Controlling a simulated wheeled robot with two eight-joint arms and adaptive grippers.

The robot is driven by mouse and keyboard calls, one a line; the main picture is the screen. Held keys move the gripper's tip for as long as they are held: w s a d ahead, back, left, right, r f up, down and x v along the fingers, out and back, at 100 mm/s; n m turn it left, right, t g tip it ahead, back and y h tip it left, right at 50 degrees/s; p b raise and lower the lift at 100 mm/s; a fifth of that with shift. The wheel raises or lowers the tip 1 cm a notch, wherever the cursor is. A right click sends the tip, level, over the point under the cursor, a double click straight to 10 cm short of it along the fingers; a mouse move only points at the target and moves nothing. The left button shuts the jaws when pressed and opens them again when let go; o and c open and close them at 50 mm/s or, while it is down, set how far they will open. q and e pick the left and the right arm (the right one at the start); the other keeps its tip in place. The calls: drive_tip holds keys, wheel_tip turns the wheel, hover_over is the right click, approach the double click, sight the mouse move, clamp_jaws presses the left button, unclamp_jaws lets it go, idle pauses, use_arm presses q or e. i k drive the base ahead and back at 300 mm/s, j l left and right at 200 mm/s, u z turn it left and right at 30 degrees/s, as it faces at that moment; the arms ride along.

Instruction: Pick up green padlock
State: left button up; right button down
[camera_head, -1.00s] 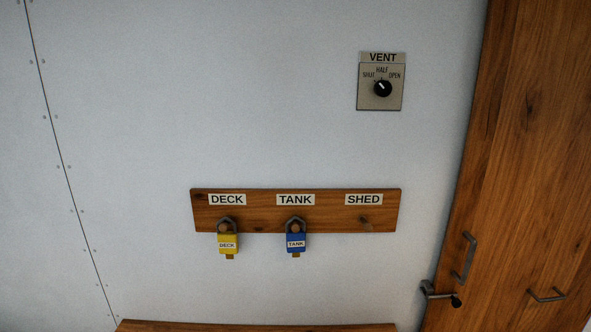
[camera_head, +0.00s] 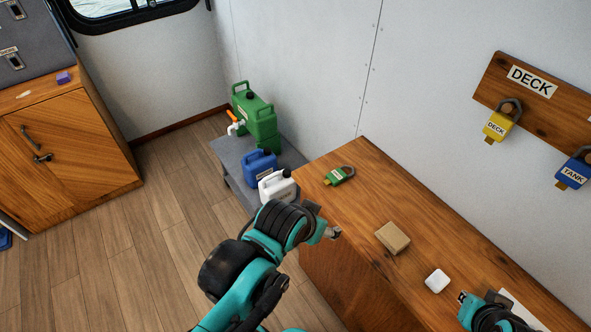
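The green padlock (camera_head: 341,176) lies on its side on the wooden counter (camera_head: 372,205), near its far left end, with its grey shackle pointing right and a pale label on its body. My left gripper (camera_head: 328,226) is at the counter's left edge, nearer to me than the padlock and apart from it. Its fingers are small and partly hidden by the wrist, so its opening is unclear. My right gripper (camera_head: 466,298) is at the lower right over the counter, far from the padlock. Its opening is also unclear.
A tan block (camera_head: 392,238) and a white object (camera_head: 437,281) lie on the counter. Yellow (camera_head: 497,126) and blue (camera_head: 573,173) padlocks hang on a wall board (camera_head: 555,103). Green (camera_head: 258,117), blue (camera_head: 260,165) and white (camera_head: 276,187) containers stand beyond the counter's left end.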

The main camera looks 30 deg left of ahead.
sight(337, 176)
drive_tip(key=u, duration=0.7)
drive_tip(key=z, duration=1.95)
drive_tip(key=u, duration=1.95)
drive_tip(key=i+j+z, duration=0.2)
drive_tip(key=z, duration=0.15)
drive_tip(key=i+j+z, duration=0.15)
drive_tip(key=j+z, duration=0.2)
drive_tip(key=i+j+z, duration=0.1)
drive_tip(key=j+z, duration=0.25)
drive_tip(key=j, duration=0.15)
drive_tip(key=i+j+z, duration=0.1)
drive_tip(key=j+z, duration=0.25)
